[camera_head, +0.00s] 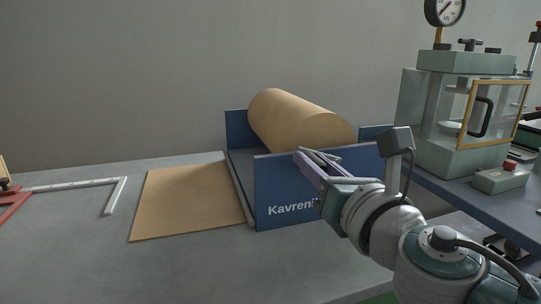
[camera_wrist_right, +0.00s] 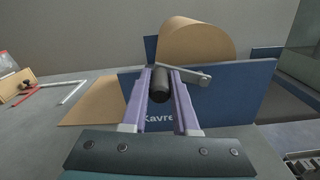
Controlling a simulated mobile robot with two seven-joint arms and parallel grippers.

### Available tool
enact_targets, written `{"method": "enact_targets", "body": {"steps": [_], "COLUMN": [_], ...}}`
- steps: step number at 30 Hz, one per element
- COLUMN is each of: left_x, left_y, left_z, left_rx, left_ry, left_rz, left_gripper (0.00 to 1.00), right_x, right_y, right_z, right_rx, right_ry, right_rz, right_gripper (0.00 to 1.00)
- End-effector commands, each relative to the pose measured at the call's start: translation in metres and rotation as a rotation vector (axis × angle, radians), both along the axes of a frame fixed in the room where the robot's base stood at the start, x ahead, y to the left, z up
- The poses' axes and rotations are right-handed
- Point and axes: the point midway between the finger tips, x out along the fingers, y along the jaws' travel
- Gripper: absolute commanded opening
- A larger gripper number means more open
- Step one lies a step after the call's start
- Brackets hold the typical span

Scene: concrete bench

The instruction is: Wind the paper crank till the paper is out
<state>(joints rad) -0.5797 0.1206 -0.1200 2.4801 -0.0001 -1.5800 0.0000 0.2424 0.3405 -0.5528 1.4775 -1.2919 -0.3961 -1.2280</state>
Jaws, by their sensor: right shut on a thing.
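A blue paper dispenser (camera_head: 283,176) marked "Kavren..." stands on the bench and holds a large brown paper roll (camera_head: 292,118). A sheet of brown paper (camera_head: 187,198) comes out of its left side and lies flat on the bench. The crank (camera_wrist_right: 192,77) is on the dispenser's near side, with a grey arm and a dark handle (camera_wrist_right: 160,84). My right gripper (camera_head: 308,160) is shut on the crank handle; in the wrist view its purple fingers (camera_wrist_right: 162,90) stand on both sides of it. My left gripper is not in view.
A white angled ruler (camera_head: 80,184) and a red tool (camera_head: 12,203) lie on the bench at the left. A green-grey press with a dial gauge (camera_head: 447,111) stands at the right, on a separate blue-grey surface. The front of the bench is clear.

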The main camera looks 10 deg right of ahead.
Motion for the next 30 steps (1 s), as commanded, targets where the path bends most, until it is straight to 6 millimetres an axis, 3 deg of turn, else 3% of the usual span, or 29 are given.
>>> {"method": "enact_targets", "body": {"steps": [23,24,30], "left_x": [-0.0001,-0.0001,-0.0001], "left_y": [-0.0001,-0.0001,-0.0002], "left_z": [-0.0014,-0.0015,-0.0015], "left_rx": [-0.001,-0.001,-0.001], "left_ry": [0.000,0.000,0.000], "left_rz": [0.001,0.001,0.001], "left_gripper": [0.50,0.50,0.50], "right_x": [-0.0002,-0.0003,-0.0003], "right_y": [0.0026,0.0026,0.0024], "right_z": [-0.0063,-0.0063,-0.0064], "right_rx": [-0.095,-0.094,-0.094], "right_ry": [-0.006,-0.006,-0.007], "right_rz": [0.002,0.002,0.001], "right_gripper": [0.00,0.33,0.55]}}
